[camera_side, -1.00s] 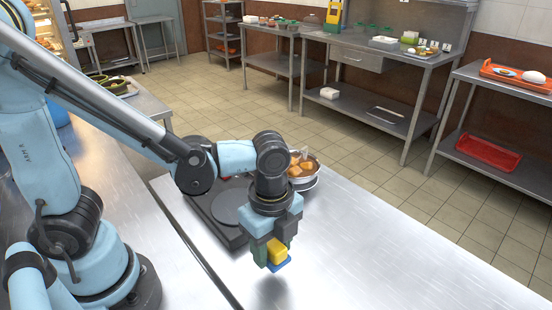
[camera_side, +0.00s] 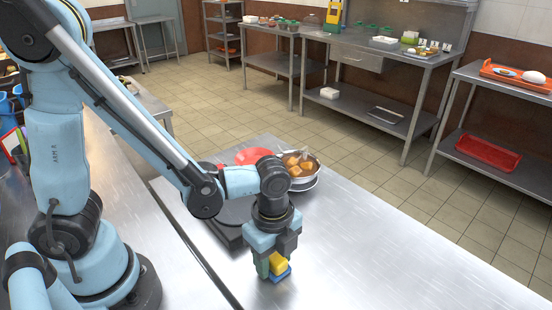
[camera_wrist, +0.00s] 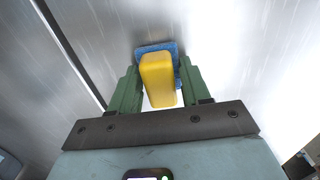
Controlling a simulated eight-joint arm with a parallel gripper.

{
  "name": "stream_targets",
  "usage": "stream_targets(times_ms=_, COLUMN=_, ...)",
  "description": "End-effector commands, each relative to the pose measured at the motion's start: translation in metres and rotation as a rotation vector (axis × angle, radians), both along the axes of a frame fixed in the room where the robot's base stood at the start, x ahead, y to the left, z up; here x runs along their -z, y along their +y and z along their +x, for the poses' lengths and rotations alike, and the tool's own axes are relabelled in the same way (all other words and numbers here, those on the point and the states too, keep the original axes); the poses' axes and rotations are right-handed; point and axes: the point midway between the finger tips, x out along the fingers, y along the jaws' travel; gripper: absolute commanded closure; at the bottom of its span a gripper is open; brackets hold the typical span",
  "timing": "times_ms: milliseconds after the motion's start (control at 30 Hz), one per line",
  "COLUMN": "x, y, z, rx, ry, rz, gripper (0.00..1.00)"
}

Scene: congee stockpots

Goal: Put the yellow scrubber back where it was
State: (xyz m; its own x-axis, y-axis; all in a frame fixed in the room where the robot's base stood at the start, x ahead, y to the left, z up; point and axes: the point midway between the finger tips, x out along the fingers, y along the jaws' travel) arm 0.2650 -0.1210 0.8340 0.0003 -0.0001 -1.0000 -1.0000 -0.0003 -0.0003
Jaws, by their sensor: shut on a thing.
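The yellow scrubber (camera_side: 277,263) has a yellow block body and a blue pad underneath. My gripper (camera_side: 273,266) points down and is shut on the yellow part, low over the steel counter (camera_side: 370,255). In the wrist view the yellow block (camera_wrist: 158,80) sits between my green fingers, with the blue pad (camera_wrist: 150,50) showing beyond it. The pad is at or very near the counter surface; I cannot tell whether it touches.
A dark cooker (camera_side: 227,237) stands behind my gripper. A pot with orange-brown chunks (camera_side: 313,166) and a red round thing (camera_side: 252,155) stand farther back. The counter to the right and front is clear. A gap (camera_side: 205,262) runs along the counter's left side.

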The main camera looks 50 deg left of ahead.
Motion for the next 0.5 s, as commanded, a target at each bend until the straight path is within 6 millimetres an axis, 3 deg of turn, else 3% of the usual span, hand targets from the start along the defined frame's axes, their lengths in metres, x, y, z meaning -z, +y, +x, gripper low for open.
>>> stream_targets(times_ms=67, x=0.0024, y=0.0, z=0.0, rx=0.0, ry=0.0, rz=0.0, gripper=0.81)
stream_targets(times_ms=100, x=0.0023, y=0.0, z=0.0, rx=0.0, ry=0.0, rz=0.0, gripper=0.48)
stream_targets(times_ms=233, x=0.0021, y=0.0, z=0.0, rx=0.0, ry=0.0, rz=0.0, gripper=0.29)
stream_targets(times_ms=500, x=0.0019, y=0.0, z=0.0, rx=0.0, ry=0.0, rz=0.0, gripper=0.28)
